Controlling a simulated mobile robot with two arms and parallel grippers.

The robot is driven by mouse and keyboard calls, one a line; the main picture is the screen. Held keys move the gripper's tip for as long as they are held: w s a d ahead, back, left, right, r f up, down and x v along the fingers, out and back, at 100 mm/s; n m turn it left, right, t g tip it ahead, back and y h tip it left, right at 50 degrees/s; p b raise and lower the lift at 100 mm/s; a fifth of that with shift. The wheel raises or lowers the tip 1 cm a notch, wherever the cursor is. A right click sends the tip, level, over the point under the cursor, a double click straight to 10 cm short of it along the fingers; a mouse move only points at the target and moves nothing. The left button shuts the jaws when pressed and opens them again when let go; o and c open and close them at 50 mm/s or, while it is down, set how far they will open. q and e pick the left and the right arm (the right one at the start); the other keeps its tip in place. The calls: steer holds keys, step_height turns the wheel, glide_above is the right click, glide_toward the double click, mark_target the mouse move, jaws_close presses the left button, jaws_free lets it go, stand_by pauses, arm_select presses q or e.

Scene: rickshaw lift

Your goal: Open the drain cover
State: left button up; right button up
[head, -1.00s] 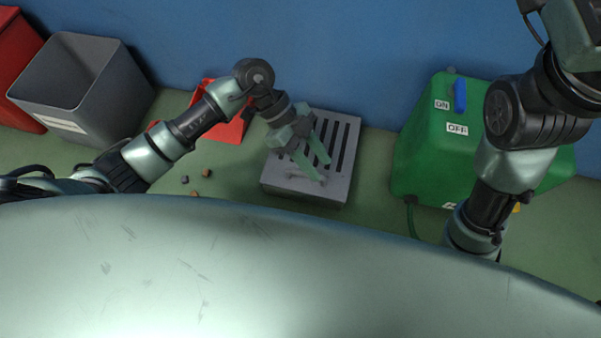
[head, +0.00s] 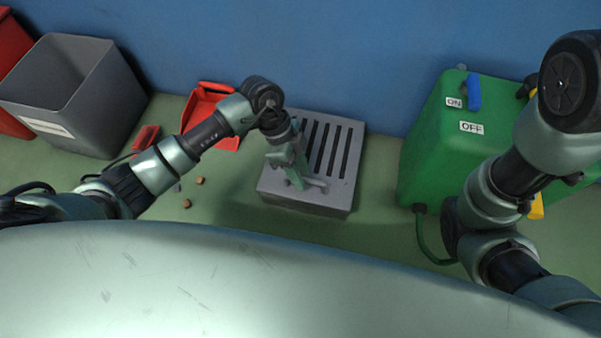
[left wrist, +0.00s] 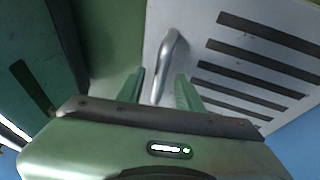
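The grey slotted drain cover (head: 345,165) lies on the floor against the blue wall, in the middle of the head view. It also fills the right of the left wrist view (left wrist: 220,55). Its metal bar handle (left wrist: 168,62) stands at the near end of the cover. My left gripper (head: 300,180) is over the near part of the cover, at the handle. In the left wrist view its two green fingers (left wrist: 163,88) are apart, with the handle's lower end between them. Whether the fingers touch the handle I cannot tell. My right gripper is not clearly visible; only its arm shows.
A green machine (head: 435,150) with ON and OFF labels and a blue lever (head: 474,93) stands to the right. A red dustpan (head: 205,103), a grey bin (head: 75,95) and small brown bits (head: 199,181) are to the left. Floor before the cover is clear.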

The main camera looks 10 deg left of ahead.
arm_select(q)
jaws_close()
stand_by(1.4)
